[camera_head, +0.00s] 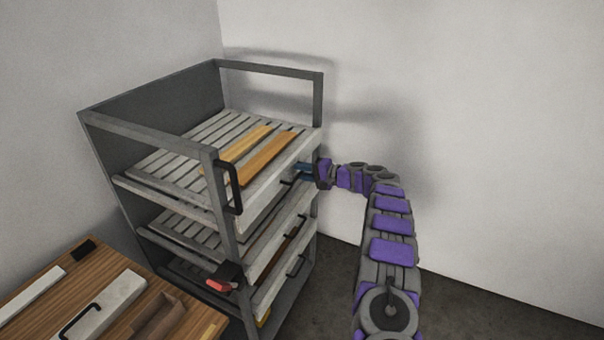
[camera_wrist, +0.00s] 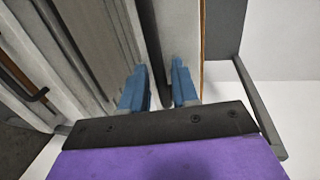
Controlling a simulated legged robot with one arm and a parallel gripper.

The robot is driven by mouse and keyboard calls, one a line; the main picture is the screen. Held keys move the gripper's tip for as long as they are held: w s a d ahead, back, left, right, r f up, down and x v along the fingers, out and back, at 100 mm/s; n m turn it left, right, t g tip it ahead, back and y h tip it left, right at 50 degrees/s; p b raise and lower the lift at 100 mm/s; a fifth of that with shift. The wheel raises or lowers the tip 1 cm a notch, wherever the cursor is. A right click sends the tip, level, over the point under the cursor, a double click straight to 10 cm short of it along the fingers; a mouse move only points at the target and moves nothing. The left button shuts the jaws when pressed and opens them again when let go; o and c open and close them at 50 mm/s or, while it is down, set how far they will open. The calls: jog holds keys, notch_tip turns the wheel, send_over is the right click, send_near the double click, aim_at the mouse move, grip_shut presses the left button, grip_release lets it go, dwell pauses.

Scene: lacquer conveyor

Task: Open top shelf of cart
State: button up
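The grey cart (camera_head: 214,200) stands against the wall corner, left of my arm. Its top shelf (camera_head: 262,190) is a slatted tray with two wooden strips on it, and it sits within the frame. My gripper (camera_head: 306,170) is at the right part of this shelf's front, by a dark handle (camera_head: 289,181). In the wrist view, my gripper's blue fingers (camera_wrist: 158,68) are apart, one on each side of a dark bar (camera_wrist: 151,40), which appears to be the handle. A narrow gap shows beside the right finger. The exact contact is hidden in the head view.
Lower shelves (camera_head: 268,245) with their own handles are below. A black grab handle (camera_head: 231,187) is on the cart's front post, and a red-and-black item (camera_head: 222,282) is lower down. A wooden table (camera_head: 65,303) is at the lower left. Floor to the right is clear.

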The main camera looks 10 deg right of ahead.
jog(key=shift+c, duration=0.3)
grip_shut()
dwell(0.3)
